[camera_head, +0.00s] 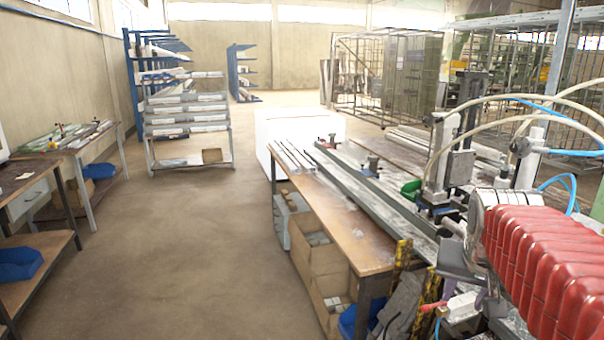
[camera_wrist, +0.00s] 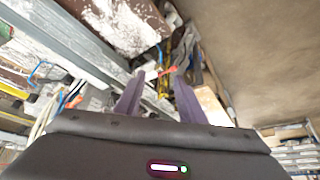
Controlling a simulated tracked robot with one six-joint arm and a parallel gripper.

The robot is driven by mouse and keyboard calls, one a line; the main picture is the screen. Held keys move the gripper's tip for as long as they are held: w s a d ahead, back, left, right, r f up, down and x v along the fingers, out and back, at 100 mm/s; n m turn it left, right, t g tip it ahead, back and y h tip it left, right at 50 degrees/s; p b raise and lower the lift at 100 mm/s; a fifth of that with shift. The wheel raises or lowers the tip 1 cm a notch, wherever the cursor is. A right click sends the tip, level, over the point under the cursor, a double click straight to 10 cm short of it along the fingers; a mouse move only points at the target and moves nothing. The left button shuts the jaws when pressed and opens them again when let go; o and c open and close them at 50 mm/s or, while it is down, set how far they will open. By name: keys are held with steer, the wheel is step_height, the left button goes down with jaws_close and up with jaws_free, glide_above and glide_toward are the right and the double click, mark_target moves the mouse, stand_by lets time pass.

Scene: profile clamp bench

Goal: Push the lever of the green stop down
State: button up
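My gripper (camera_wrist: 157,80) shows in the wrist view as two dark purple-grey fingers standing apart, with no object held between them. In the head view a small green thing (camera_head: 410,188) sits beside the clamp machine, right of the long metal profile rail (camera_head: 345,175). It is too small to tell whether it is the green stop, and no lever can be made out on it. No green stop is clear in the wrist view.
The clamp machine (camera_head: 460,165) with loose hoses and a red ribbed body (camera_head: 545,260) crowd the right. Another bench (camera_head: 75,150) stands left.

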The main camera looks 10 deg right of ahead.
steer(key=s+a+f+n+y, duration=0.1)
steer(key=s+a+f+n, duration=0.2)
steer(key=a, duration=0.8)
steer(key=s+a+f+n+t+y, duration=0.1)
steer(key=s+a+f+n+y, duration=0.1)
steer(key=s+a, duration=0.4)
steer(key=a+f+n, duration=0.1)
steer(key=a+n, duration=0.1)
steer(key=a, duration=0.3)
steer(key=shift+f, duration=0.35)
steer(key=shift+s, duration=0.1)
steer(key=shift+o, duration=1)
steer(key=shift+c, duration=0.4)
